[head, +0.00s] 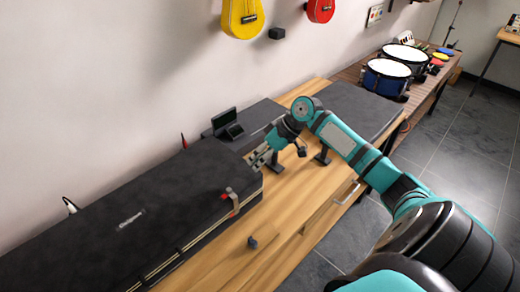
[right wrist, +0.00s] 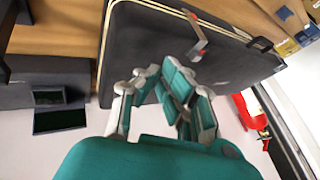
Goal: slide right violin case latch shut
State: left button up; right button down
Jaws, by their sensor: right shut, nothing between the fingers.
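The black violin case (head: 110,215) lies closed along the left part of the wooden table, and it also shows in the right wrist view (right wrist: 145,45). A red and grey latch (head: 231,199) sits on its front edge near the right end; the latch shows in the right wrist view (right wrist: 198,45) too. I cannot tell its exact slide position. My right gripper (head: 258,160) is shut and empty, beside the case's right end and apart from the latch. In the right wrist view its teal fingers (right wrist: 165,80) partly cover the case. My left gripper is not in view.
A small dark knob-like object (head: 252,242) is on the table front. A small open dark box (head: 226,124) stands behind my right gripper, and another dark case (head: 355,108) lies to the right. Drums (head: 386,77) stand farther right. The table front (head: 290,215) is mostly clear.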

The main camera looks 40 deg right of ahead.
aim_at(230, 186)
jog(key=p+x, duration=0.1)
jog(key=x, duration=0.4)
jog(key=shift+w+a+f, duration=0.15)
jog(key=shift+a+f, duration=0.05)
jog(key=shift+a, duration=0.05)
jog(key=shift+a+r+p, duration=0.15)
jog(key=shift+a+p, duration=0.6)
jog(key=shift+a, duration=0.5)
jog(key=shift+s+a, duration=0.25)
jog(key=shift+a, duration=0.3)
